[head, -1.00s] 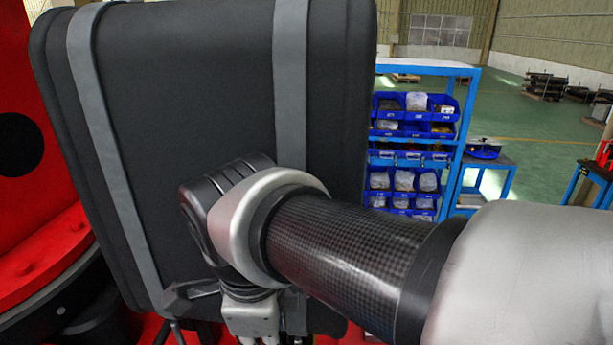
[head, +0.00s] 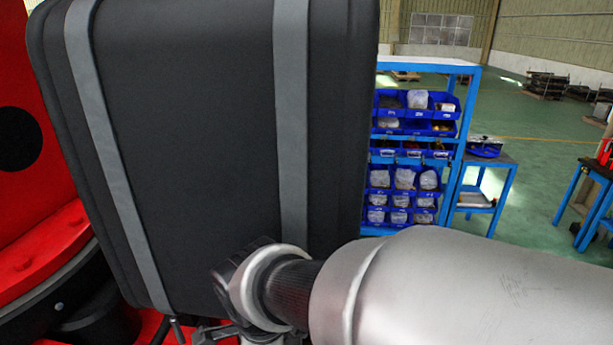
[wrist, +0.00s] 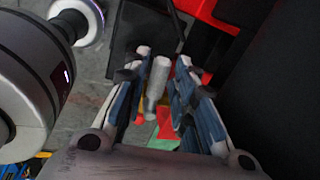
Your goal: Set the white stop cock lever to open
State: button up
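In the wrist view my gripper (wrist: 164,62) is open, its blue-padded fingers apart. A pale, whitish cylindrical piece (wrist: 157,80), which looks like the white stop cock lever, shows between the fingers, nearer the left one. I cannot tell whether a finger touches it, nor which way the lever is set. In the head view my wrist is low, in front of the lower part of a large black tank with grey straps (head: 205,130). The gripper's fingers and the lever cannot be made out there.
Red structure (head: 45,235) stands left of and below the tank. A blue shelf with bins (head: 465,110) and a small blue table (head: 505,165) stand behind on the right. In the wrist view a dark surface fills the right side.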

jog(key=shift+c, duration=0.6)
grip_shut()
